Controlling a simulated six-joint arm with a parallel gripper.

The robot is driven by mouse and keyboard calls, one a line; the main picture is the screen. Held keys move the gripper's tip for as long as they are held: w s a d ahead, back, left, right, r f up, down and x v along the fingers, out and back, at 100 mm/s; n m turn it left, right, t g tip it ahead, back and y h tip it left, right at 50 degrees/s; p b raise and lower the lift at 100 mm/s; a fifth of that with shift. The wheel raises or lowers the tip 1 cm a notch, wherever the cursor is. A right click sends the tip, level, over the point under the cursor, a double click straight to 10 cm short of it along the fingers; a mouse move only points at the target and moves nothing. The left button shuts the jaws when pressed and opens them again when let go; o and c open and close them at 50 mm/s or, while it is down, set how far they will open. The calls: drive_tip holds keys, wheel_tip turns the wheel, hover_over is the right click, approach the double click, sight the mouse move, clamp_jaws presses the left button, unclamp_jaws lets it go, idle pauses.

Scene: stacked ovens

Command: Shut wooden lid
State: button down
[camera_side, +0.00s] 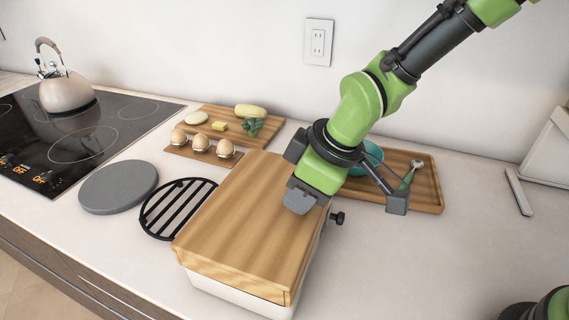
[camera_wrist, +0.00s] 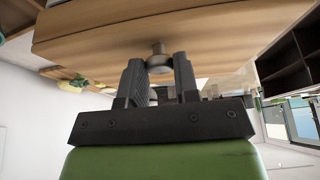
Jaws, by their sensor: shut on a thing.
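The wooden lid (camera_side: 245,215) lies over a white box (camera_side: 235,296), with its near edge directly above the box wall. It looks flat; I cannot tell whether a small gap remains. My gripper (camera_side: 302,197) is at the lid's right edge, where its grey body hides part of that edge and its fingertips. In the wrist view, my gripper (camera_wrist: 159,72) has its two dark fingers on either side of a round metal knob (camera_wrist: 159,62) and is shut on it. The lid's wooden edge (camera_wrist: 220,35) fills the top of that view.
A dark knob (camera_side: 338,217) sticks out at the box's right side. A wooden tray (camera_side: 427,195) with a teal bowl (camera_side: 371,156) stands behind my gripper. A black grate (camera_side: 172,207) and a grey round slab (camera_side: 118,187) lie left. The counter at right is mostly clear.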

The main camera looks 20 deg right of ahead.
drive_tip(key=shift+s+d+f, duration=0.2)
drive_tip(key=shift+f, duration=0.2)
drive_tip(key=shift+s+d+f, duration=0.15)
drive_tip(key=shift+f, duration=0.2)
drive_tip(key=c, duration=0.9)
unclamp_jaws()
drive_tip(key=shift+o, duration=0.2)
drive_tip(key=shift+r, duration=0.1)
drive_tip(key=shift+r, duration=0.2)
drive_tip(key=v, duration=0.9)
drive_tip(key=shift+r, duration=0.2)
drive_tip(key=shift+d, duration=0.1)
